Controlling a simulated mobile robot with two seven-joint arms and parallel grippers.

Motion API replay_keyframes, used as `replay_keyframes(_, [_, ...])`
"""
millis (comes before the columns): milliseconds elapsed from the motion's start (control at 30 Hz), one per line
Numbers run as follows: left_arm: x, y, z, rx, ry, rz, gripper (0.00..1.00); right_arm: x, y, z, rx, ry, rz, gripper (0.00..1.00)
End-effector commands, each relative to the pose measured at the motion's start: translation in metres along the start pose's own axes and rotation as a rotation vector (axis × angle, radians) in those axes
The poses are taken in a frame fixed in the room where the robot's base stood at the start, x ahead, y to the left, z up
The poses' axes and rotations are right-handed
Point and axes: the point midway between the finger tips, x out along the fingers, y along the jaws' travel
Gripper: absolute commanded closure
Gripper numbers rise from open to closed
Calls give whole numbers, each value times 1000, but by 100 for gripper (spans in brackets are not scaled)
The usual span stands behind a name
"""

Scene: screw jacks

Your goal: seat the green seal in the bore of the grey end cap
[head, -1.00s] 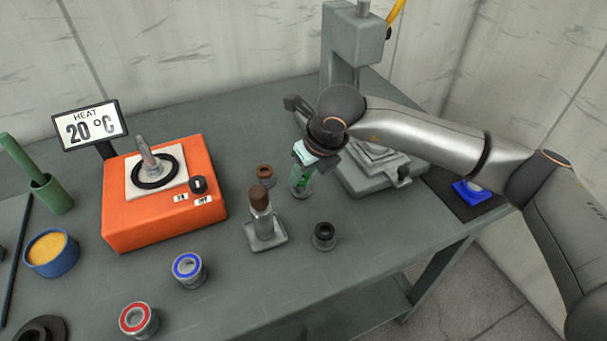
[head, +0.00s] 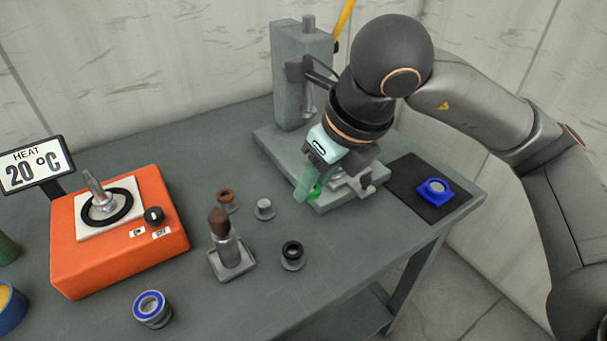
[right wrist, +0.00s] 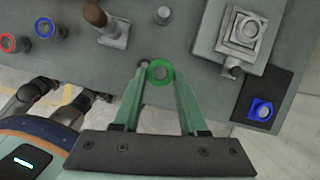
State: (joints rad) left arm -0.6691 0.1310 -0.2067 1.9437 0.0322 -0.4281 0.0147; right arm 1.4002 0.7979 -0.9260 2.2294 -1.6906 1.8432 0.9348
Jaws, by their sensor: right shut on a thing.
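The green seal (right wrist: 152,81) is a ring held between the two green fingertips of my right gripper (right wrist: 160,76). In the head view the seal (head: 316,192) shows at the tips of my right gripper (head: 309,188), held above the bench in front of the press base. What looks like the grey end cap (right wrist: 238,30), a squarish piece with a round bore, sits in the fixture on the press base, up and right of the seal in the right wrist view. My gripper partly hides it in the head view. The seal is apart from it. My left gripper is not seen.
The press column (head: 298,75) stands behind my right gripper. A blue piece (head: 435,190) lies on a black mat at right. A bare grey post (head: 264,208), a black-ringed post (head: 292,253) and a brown-topped tool (head: 226,248) stand left of the gripper. The orange heater (head: 120,245) is farther left.

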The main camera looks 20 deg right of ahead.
Motion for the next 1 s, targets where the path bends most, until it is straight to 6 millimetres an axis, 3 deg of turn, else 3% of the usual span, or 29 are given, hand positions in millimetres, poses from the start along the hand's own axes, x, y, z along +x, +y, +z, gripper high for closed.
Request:
replay_keyframes(200, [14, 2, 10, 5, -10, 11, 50, -14, -54, 20, 217, -5, -94, 100])
replay_keyframes(433, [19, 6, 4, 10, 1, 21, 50, -18, -89, 32, 337, 4, -134, 100])
replay_keyframes(767, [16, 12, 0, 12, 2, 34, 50, 31, -149, 66, 340, 7, -136, 100])
replay_keyframes(1000, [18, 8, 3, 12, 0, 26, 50, 78, -175, 71, 336, 5, -138, 100])
